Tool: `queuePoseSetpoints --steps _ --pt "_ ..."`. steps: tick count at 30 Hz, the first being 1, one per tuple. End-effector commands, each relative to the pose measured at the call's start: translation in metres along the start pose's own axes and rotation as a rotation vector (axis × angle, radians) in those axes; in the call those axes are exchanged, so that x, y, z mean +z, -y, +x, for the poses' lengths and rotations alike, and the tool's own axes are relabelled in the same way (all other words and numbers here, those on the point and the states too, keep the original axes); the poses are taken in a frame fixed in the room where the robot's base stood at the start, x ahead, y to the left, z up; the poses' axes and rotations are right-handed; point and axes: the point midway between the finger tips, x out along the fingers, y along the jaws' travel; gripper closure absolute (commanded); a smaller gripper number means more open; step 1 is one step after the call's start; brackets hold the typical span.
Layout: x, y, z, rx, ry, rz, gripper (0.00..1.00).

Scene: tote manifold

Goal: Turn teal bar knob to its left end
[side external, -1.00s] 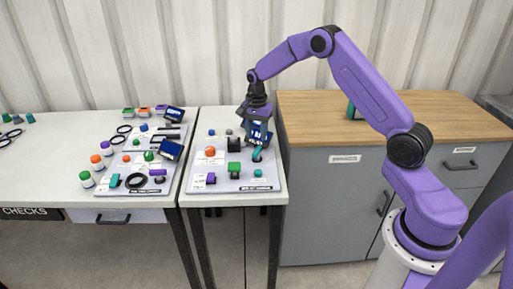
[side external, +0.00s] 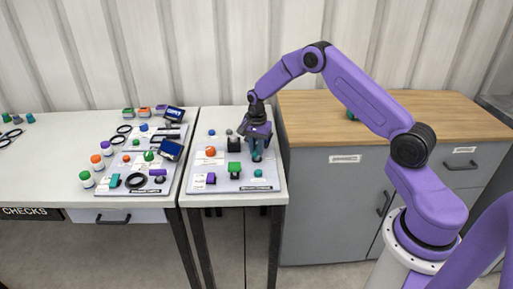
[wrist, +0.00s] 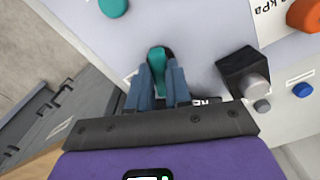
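The teal bar knob (wrist: 157,62) stands on the grey panel, between my gripper's two blue fingers in the wrist view. My gripper (wrist: 160,75) is shut on it, with one finger along each side of the bar. In the side external view my gripper (side external: 257,155) points down over the panel's right part, at the knob. The fingers hide most of the knob there, and its base and any end marks are hidden. A separate round teal button (side external: 258,173) sits on the panel in front of it.
A black block with a grey knob (wrist: 243,73) stands close right of my fingers in the wrist view. A green-topped switch (side external: 234,168), an orange button (side external: 210,151) and a purple knob (side external: 211,179) share the panel. A wooden-topped cabinet (side external: 400,115) stands to the right.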

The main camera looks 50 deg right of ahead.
Motion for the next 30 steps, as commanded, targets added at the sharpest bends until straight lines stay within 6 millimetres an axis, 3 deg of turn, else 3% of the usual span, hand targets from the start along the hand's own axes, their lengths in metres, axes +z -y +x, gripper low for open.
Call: queuePoseSetpoints --steps 14,30 --pt "0.0005 -0.0008 -0.0001 0.002 0.001 -0.094 1.00" --pt "-0.0003 -0.0026 -0.0003 0.001 0.001 -0.563 1.00"
